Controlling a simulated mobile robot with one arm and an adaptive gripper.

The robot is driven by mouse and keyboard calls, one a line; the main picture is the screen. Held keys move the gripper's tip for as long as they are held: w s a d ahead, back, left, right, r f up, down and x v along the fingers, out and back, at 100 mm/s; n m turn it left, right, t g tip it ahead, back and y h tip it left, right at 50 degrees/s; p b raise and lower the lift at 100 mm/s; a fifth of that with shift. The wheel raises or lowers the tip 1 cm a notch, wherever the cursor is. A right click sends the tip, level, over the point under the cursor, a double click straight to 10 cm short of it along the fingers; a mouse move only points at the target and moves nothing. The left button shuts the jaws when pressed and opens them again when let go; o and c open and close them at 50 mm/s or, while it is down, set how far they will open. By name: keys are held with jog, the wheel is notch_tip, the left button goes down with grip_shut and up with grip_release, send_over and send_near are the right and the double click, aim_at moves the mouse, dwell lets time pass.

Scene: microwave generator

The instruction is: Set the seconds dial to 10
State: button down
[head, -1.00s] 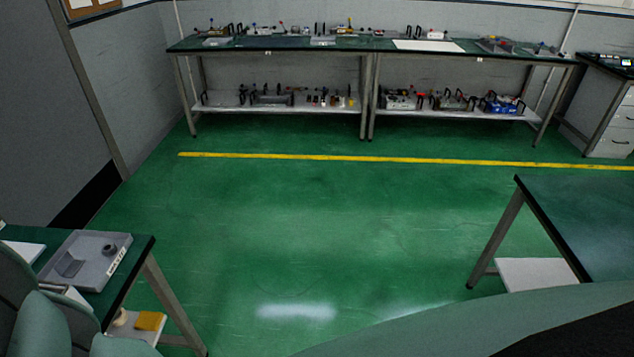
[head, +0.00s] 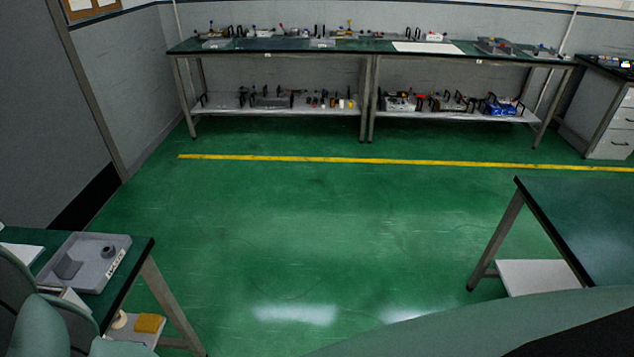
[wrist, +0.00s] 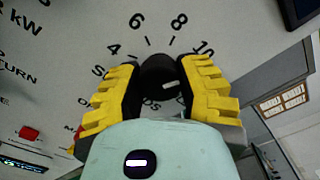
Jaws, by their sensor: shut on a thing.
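The seconds dial (wrist: 158,72) is a black round knob on a pale grey panel (wrist: 75,55), in the middle of the wrist view. The numbers 4, 6, 8 and 10 stand around its upper side, with 10 at the upper right. A short white mark on the knob slants slightly up to the right; which number it points at is unclear. My gripper (wrist: 160,68) has yellow ridged fingers shut on the knob from left and right. The fingers hide part of the scale. The head view does not show the dial or my gripper.
In the wrist view, a red button (wrist: 30,133) and a lit display (wrist: 22,164) lie at the lower left of the panel. A dark screen (wrist: 300,10) is at the upper right. In the head view, workbenches (head: 285,45) line the back wall; the green floor (head: 300,220) between is clear.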

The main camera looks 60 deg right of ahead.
jog(key=shift+w+d+f, duration=0.1)
jog(key=shift+d, duration=0.05)
jog(key=c, duration=0.5)
grip_release()
jog(key=v, duration=1.2)
dwell(0.3)
dwell(0.6)
